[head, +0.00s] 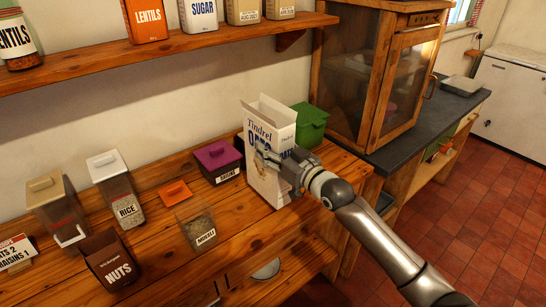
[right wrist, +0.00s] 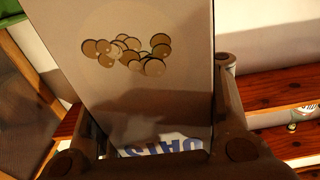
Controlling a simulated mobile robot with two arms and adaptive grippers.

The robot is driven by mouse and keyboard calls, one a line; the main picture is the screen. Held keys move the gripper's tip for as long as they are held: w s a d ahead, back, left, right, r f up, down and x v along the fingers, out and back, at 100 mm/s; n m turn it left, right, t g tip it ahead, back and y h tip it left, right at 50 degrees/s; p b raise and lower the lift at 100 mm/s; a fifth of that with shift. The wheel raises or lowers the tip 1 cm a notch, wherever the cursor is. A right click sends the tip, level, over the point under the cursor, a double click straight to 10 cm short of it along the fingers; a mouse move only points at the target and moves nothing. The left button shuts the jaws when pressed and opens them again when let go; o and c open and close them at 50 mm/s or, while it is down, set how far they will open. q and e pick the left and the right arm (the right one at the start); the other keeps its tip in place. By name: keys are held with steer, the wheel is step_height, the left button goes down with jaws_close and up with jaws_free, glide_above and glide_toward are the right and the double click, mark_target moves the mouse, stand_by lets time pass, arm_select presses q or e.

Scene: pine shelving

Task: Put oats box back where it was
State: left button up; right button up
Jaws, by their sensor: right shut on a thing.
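The oats box (head: 258,176) is a tall white carton with blue lettering and open top flaps. In the head view it is upright at the right end of the wooden counter, beside the green container. My right gripper (head: 279,168) is shut on it from the right front and covers part of its printed face. In the right wrist view the box (right wrist: 150,85) fills the middle, with printed flakes and upside-down lettering, and gripper fingers on both sides. I cannot tell whether its base touches the counter. My left gripper is in neither view.
A raisins box with a purple lid (head: 218,160) and a green container (head: 311,124) flank the oats box. A mixed jar (head: 196,228), its orange lid (head: 174,192), a rice jar (head: 124,203) and a nuts box (head: 110,262) stand left. A wall shelf (head: 150,55) runs above.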

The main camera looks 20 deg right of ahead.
steer(key=f, duration=0.2)
steer(key=f+p, duration=0.1)
steer(key=shift+w+d+f, duration=0.1)
steer(key=shift+w+f, duration=0.15)
steer(key=shift+f, duration=0.05)
steer(key=shift+f, duration=0.2)
steer(key=o, duration=1.4)
steer(key=shift+r, duration=0.1)
steer(key=b+v, duration=0.2)
steer(key=v, duration=1)
steer(key=shift+r, duration=0.2)
